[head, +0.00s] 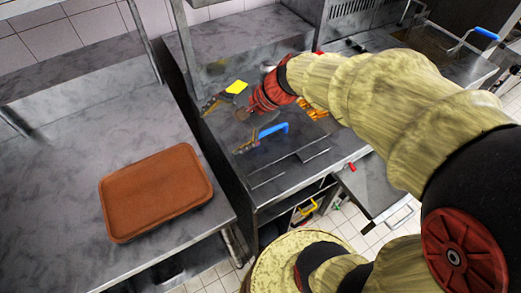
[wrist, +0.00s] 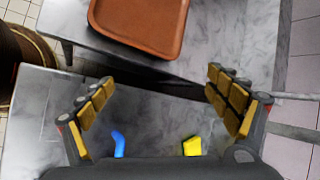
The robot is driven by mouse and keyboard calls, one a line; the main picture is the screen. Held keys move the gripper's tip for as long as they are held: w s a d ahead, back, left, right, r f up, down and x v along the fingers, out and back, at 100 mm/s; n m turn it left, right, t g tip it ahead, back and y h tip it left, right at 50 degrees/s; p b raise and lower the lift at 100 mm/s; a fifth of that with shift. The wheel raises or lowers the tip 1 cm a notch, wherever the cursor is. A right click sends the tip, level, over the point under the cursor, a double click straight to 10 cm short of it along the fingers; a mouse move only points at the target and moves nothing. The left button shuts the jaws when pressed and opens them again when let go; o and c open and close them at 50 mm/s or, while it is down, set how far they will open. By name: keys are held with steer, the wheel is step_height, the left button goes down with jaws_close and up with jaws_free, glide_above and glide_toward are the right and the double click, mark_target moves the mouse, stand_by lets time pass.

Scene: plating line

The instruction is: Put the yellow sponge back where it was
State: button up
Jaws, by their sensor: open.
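The yellow sponge (head: 237,87) lies on the metal counter (head: 190,45) near my gripper, toward its far side. It also shows in the wrist view (wrist: 192,146) at the bottom, between the spread fingers in the picture and partly cut off by the gripper body. My gripper (head: 228,125) reaches over this counter from the right. In the wrist view its fingers (wrist: 160,85) are wide apart with nothing held between them. The sponge looks apart from the fingers, though the exact gap is hard to tell.
A blue-handled thing (head: 272,130) lies on the same counter, near side of my gripper. A brown tray (head: 157,191), which looks empty, lies on the left counter (head: 60,190). A gap separates the two counters. Much of the left counter is bare.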

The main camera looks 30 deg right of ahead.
steer(key=s+d+r+n+h, duration=0.1)
steer(key=s+r+n+h, duration=0.1)
steer(key=s+n, duration=0.4)
steer(key=s+d+r+n+h, duration=0.2)
steer(key=s+n+h, duration=0.2)
steer(key=s+n, duration=0.3)
steer(key=shift+s+r+t, duration=0.2)
steer(key=shift+s+t, duration=0.1)
steer(key=shift+s, duration=0.5)
